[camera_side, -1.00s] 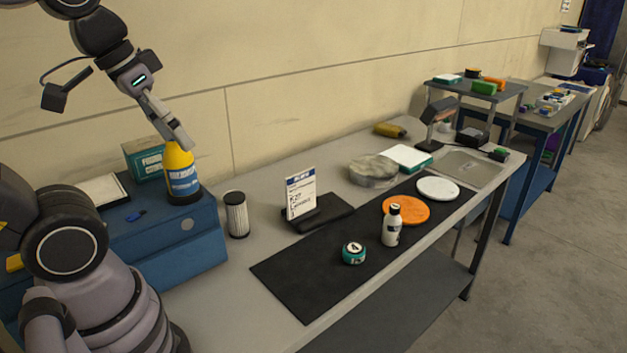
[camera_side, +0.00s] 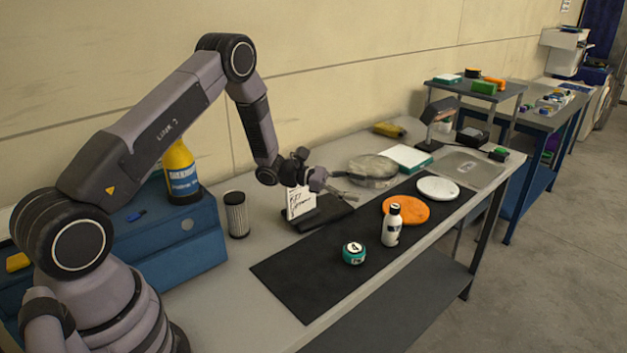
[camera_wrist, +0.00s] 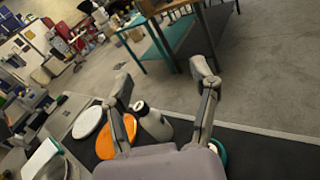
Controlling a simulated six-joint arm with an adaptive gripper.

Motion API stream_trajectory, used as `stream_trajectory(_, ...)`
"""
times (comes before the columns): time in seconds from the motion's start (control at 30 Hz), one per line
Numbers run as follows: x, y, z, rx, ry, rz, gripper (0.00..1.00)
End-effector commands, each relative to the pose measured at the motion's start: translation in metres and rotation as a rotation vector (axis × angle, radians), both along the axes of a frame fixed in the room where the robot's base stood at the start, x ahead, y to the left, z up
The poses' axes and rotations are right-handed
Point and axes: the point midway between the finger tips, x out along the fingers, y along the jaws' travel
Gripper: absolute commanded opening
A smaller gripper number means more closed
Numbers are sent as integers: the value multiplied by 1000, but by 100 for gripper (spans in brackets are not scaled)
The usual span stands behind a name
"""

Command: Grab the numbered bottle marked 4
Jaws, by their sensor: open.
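A squat teal jar (camera_side: 354,254) with a white top marked 4 stands on the black mat in the side view. A white bottle (camera_side: 391,228) with a black cap stands just right of it; a dark mark on its side is too small to read. My gripper (camera_side: 352,187) is open and empty above the table, behind and up from both. In the wrist view the white bottle (camera_wrist: 156,124) shows between the fingers of my gripper (camera_wrist: 163,80), further off. The teal jar (camera_wrist: 218,152) is partly hidden by the right finger.
An orange disc (camera_side: 407,210) and a white disc (camera_side: 438,188) lie on the black mat (camera_side: 300,280). A sign (camera_side: 300,203) stands close under my wrist. A yellow bottle (camera_side: 180,175) and a filter (camera_side: 236,215) are at the left. The mat's front left is clear.

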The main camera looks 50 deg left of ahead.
Motion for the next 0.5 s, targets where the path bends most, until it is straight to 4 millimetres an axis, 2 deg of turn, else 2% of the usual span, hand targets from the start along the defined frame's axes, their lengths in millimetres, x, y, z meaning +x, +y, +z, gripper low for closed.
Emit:
stream_trajectory(0.03,7,13,-29,-51,37,77,60)
stream_trajectory(0.1,14,29,-58,-106,66,174,60)
stream_trajectory(0.2,18,47,-90,-158,94,280,60)
stream_trajectory(0.3,20,56,-107,-183,108,337,60)
stream_trajectory(0.37,23,56,-111,-188,110,351,60)
stream_trajectory(0.5,40,43,-112,-191,109,353,60)
